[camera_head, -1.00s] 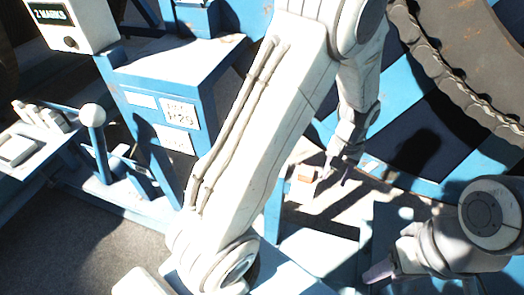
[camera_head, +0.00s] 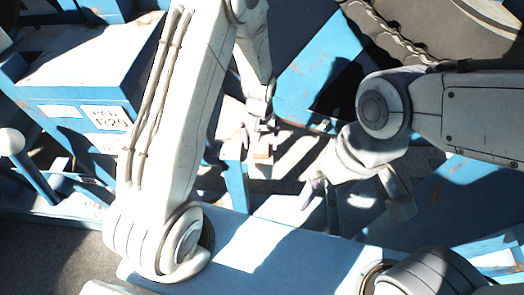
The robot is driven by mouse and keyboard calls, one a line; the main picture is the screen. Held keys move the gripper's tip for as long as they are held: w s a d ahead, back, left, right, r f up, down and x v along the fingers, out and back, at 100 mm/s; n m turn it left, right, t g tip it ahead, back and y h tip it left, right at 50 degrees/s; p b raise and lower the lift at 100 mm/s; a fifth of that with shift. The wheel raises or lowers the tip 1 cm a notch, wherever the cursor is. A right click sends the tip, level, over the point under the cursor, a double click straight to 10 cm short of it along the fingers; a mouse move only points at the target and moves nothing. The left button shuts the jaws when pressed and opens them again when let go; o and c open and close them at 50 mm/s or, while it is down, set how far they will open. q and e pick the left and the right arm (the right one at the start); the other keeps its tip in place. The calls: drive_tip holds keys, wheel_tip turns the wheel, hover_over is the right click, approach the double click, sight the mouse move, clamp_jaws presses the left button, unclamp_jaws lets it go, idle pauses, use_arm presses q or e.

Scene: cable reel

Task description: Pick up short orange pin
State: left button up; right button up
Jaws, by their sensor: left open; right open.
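A small orange piece (camera_head: 262,151), which looks like the short orange pin, sits at a small white block (camera_head: 259,171) in the middle of the view. My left gripper (camera_head: 258,135) points down just above and behind the orange piece, with its fingers apart. I cannot tell whether a finger touches it. My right gripper (camera_head: 322,192) is to the right of the block, apart from it, with its fingers pointing left and down and nothing visible between them.
A blue cabinet (camera_head: 75,85) with white labels stands at left, and a lever with a white ball knob (camera_head: 11,141) is beside it. Striped shadows cover the floor.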

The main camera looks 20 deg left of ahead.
use_arm(q)
drive_tip(key=shift+f, duration=1.45)
clamp_jaws()
drive_tip(key=shift+d, duration=0.1)
drive_tip(key=shift+r, duration=0.15)
wheel_tip(320, 180, up, 10)
drive_tip(key=shift+f+b, duration=0.25)
drive_tip(key=shift+b, duration=0.45)
drive_tip(key=shift+r, duration=0.15)
